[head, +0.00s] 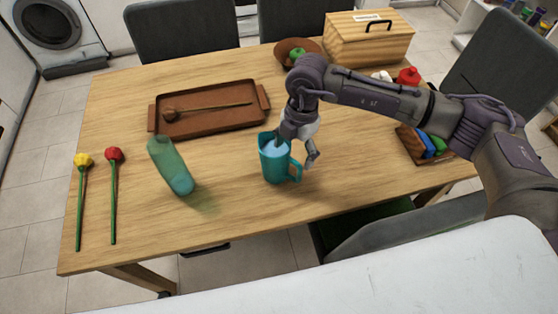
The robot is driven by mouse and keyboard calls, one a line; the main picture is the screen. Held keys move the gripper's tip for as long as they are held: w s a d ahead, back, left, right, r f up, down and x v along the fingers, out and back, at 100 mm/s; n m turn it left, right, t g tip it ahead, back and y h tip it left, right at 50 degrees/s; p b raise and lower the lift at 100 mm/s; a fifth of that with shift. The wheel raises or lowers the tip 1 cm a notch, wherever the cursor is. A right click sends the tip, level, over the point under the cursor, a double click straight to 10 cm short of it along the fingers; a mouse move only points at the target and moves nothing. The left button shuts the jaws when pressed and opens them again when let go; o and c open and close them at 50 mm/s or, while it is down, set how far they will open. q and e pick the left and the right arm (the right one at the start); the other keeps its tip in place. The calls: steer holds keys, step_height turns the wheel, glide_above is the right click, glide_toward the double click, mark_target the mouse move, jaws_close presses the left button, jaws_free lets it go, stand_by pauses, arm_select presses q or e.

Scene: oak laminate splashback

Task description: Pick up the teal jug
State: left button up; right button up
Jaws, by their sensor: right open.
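The teal jug (276,168) stands upright on the wooden table, with its handle towards the right and light blue inside its mouth. My right gripper (296,151) is at the jug's rim, reaching down from above. It is open. One finger appears to be inside the jug's mouth and the other is outside, on the right above the handle. I cannot tell whether either finger touches the jug. My left gripper is not in view.
A brown tray (190,126) with a wooden spoon lies behind. Yellow (83,160) and red (114,155) flowers lie at left. A fruit bowl (284,52), bread box (350,45) and crate (412,148) occupy the back and right.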

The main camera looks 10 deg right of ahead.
mark_target(294, 160)
steer(key=f, duration=0.1)
steer(key=f+p, duration=0.1)
steer(key=f, duration=0.1)
steer(key=shift+s+f, duration=0.25)
steer(key=shift+s, duration=0.1)
steer(key=shift+f, duration=0.3)
steer(key=shift+c, duration=0.5)
steer(key=c, duration=1.3)
jaws_close()
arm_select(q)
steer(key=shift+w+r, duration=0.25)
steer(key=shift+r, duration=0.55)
